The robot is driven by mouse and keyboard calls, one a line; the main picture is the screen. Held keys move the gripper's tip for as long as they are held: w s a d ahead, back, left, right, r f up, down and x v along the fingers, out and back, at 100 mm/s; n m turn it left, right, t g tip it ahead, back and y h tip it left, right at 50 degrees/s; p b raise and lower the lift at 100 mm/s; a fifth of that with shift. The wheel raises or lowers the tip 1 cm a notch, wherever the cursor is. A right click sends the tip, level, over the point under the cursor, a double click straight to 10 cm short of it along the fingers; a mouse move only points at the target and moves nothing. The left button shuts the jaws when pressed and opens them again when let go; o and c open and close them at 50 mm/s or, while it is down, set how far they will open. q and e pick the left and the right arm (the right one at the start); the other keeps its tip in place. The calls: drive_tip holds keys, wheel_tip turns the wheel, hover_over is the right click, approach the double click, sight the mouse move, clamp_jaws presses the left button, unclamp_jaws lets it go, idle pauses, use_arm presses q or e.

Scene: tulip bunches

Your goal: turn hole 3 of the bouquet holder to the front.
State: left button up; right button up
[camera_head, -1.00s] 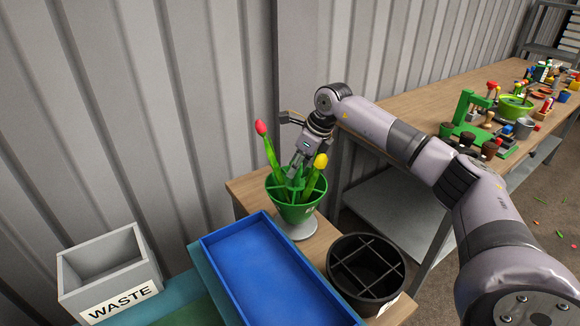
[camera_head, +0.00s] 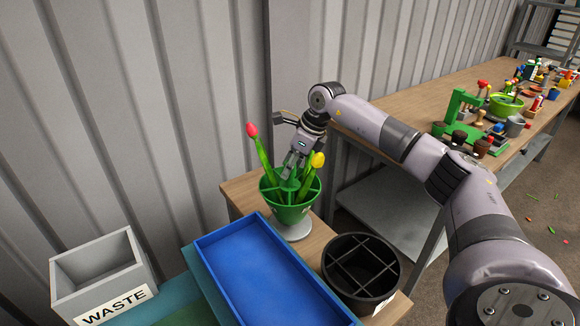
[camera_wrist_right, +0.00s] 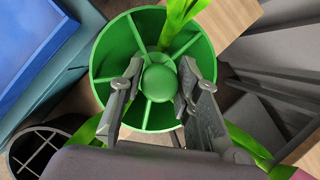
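The bouquet holder (camera_head: 290,214) is a green cone-shaped pot on a pale round base. Ribs divide its top into holes around a round green central knob (camera_wrist_right: 160,82). A red tulip (camera_head: 252,130) leans out at the left and a yellow tulip (camera_head: 318,160) at the right. A white mark shows on the front right of the pot, too small to read. My left gripper is not in view.
A blue tray (camera_head: 256,262) lies just in front of the holder. A black divided bucket (camera_head: 362,291) stands at right. A grey WASTE box (camera_head: 104,290) is at left. A corrugated wall (camera_head: 150,110) is close behind. A workbench (camera_head: 420,112) with tools extends right.

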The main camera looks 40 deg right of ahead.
drive_tip(key=o, duration=0.3)
drive_tip(key=v, duration=1.2)
idle(0.3)
